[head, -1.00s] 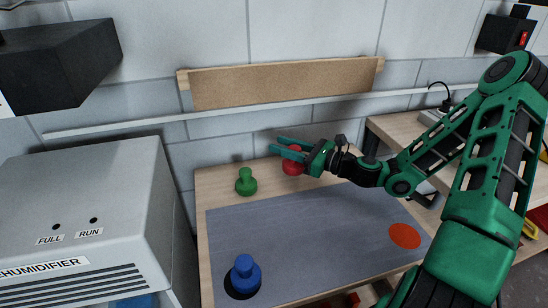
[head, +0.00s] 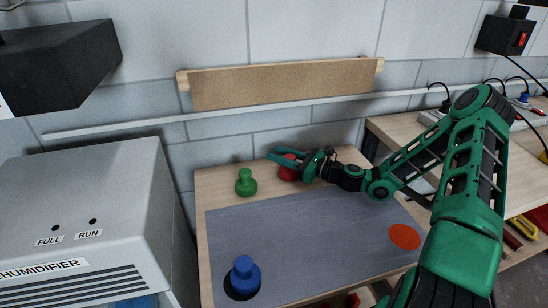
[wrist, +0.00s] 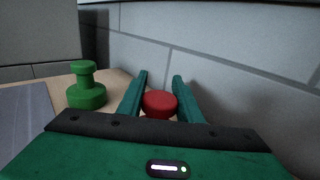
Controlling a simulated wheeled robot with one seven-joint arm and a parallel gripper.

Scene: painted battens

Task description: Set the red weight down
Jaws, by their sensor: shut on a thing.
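The red weight (head: 287,173) is at the back of the wooden table, right of the green weight (head: 246,183). My gripper (head: 275,154) is shut on the red weight, coming in from the right. In the wrist view, the red weight's round top (wrist: 160,103) sits between my two green fingers (wrist: 160,76). Its lower part is hidden there. It looks at or very near the table top; I cannot tell whether its base touches. The green weight stands upright and apart, also in the wrist view (wrist: 85,88).
A grey mat (head: 315,235) covers most of the table (head: 203,185). It has an orange disc (head: 404,236) at right and a blue weight (head: 243,275) on a dark disc at front left. A dehumidifier (head: 80,215) stands left. A tiled wall is close behind.

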